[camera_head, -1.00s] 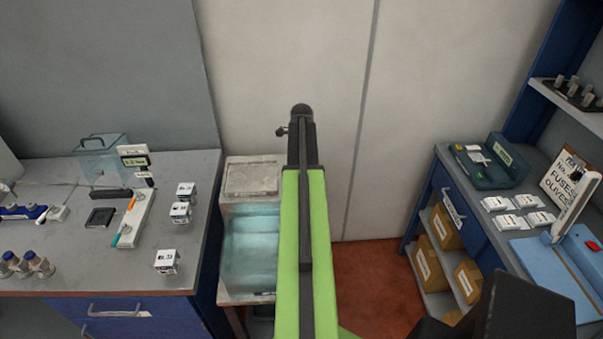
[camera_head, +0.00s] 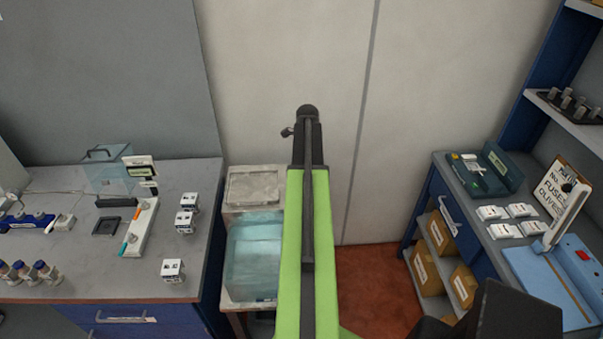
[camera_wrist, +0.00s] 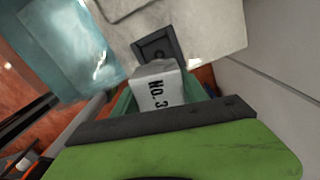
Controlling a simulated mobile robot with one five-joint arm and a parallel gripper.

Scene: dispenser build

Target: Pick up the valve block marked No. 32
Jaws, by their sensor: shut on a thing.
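A pale grey-white valve block (camera_wrist: 157,88) is held in my gripper (camera_wrist: 160,72) in the wrist view. Its face reads "No. 3"; anything after the 3 is cut off by the gripper's dark edge. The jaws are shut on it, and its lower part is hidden. In the head view my raised green and black arm fills the middle, and neither the gripper nor the held block can be made out. Three white blocks stand on the left bench: a back one (camera_head: 190,202), a middle one (camera_head: 185,222) and a front one (camera_head: 173,270). Their marks are too small to read.
The left bench (camera_head: 80,275) also carries a scale-like device (camera_head: 140,225) and several bottles (camera_head: 30,270). A translucent bluish bin (camera_head: 255,255) stands between that bench and my arm. The right bench holds white packets (camera_head: 507,212) and a blue device (camera_head: 550,280). Reddish floor shows between.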

